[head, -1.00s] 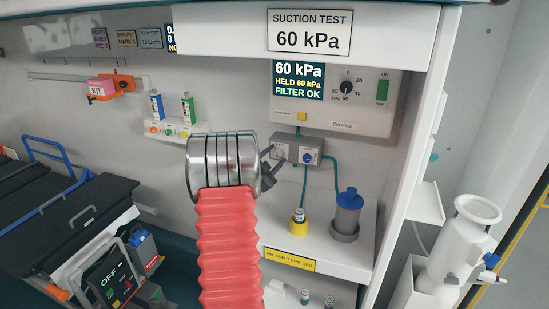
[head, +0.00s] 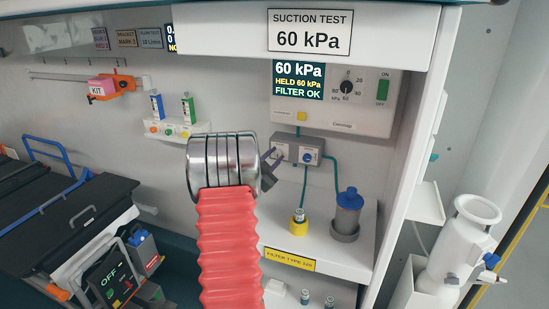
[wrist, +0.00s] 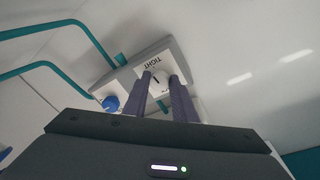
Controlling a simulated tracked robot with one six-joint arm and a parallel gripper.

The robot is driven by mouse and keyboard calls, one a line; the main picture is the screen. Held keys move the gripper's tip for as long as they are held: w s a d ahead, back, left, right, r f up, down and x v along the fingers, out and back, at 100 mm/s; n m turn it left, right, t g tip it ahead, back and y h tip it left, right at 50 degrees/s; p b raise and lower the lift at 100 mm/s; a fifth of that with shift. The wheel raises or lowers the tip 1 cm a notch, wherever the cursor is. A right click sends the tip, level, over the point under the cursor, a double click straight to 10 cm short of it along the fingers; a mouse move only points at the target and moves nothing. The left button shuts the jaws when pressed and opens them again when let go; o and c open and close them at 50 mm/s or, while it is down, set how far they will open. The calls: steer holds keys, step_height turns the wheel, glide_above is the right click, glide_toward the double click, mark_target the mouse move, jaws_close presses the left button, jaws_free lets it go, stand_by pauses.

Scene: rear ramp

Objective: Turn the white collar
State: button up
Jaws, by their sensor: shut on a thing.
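The white collar (wrist: 159,80) sits on a grey wall block (wrist: 128,71) with the word TIGHT beside it, seen upside down in the wrist view. My gripper (wrist: 161,83) has its two purple-grey fingers on either side of the collar and is shut on it. A dark line shows on the collar's face. In the head view my gripper (head: 272,156) reaches the left part of the grey block from behind my red and silver arm. The fingers hide part of the collar there.
A blue knob (wrist: 110,103) sits beside the collar on the same block, with teal tubes leading away. Below, a yellow-based fitting (head: 298,226) and a blue-capped canister (head: 347,212) stand on the shelf. The suction panel (head: 335,100) above reads 60 kPa, HELD 60 kPa, FILTER OK.

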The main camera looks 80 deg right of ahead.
steer(key=shift+f, duration=0.1)
steer(key=o, duration=1)
steer(key=shift+o, duration=0.2)
steer(key=v, duration=1.3)
steer(key=shift+a, duration=0.4)
steer(key=shift+w, duration=0.1)
